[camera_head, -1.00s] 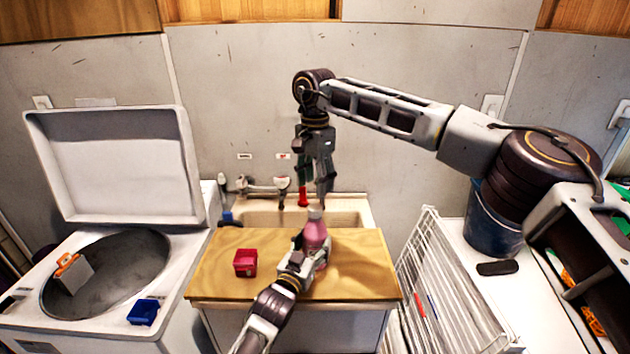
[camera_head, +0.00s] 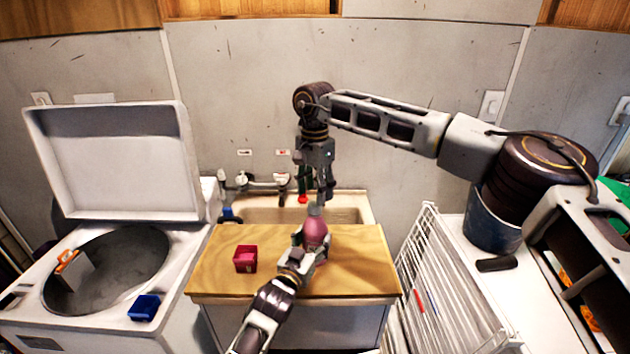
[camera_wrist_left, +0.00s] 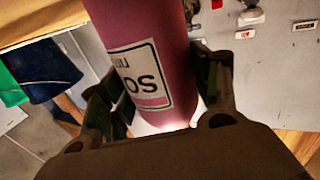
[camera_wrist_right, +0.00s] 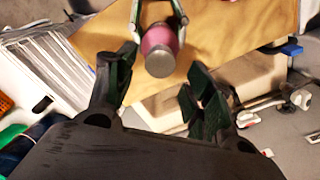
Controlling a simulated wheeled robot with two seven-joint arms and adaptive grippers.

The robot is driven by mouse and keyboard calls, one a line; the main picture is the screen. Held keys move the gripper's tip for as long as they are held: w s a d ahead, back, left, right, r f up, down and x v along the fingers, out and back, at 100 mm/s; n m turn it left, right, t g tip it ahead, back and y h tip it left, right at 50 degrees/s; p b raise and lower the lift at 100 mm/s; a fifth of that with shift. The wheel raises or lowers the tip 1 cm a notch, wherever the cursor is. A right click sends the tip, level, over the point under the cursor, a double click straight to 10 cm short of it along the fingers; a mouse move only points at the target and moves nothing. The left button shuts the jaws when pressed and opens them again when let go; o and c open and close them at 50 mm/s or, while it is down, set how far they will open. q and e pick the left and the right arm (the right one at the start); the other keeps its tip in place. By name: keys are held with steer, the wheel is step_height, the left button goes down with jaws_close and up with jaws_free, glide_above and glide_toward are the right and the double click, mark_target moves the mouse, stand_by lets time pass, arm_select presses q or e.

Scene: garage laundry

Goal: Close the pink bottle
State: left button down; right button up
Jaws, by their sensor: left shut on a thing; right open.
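I cannot tell how tightly that top sits. My left gripper (camera_wrist_left: 157,88) is shut around the bottle's body, with a finger on each side of the white label in the left wrist view. My right gripper (camera_head: 323,194) points down just above the bottle and is open and empty. In the right wrist view, the grey top (camera_wrist_right: 160,63) shows from above between and beyond the open fingers, apart from them.
A small red box (camera_head: 245,259) sits on the counter top (camera_head: 215,275) left of the bottle. A sink (camera_head: 347,212) with a tap lies behind. An open-lidded washer (camera_head: 115,205) stands left, and a white drying rack (camera_head: 440,285) right.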

mark_target(315, 203)
steer(key=shift+f, duration=2.2)
steer(key=shift+c, duration=0.3)
steer(key=c, duration=1)
steer(key=shift+c, duration=0.2)
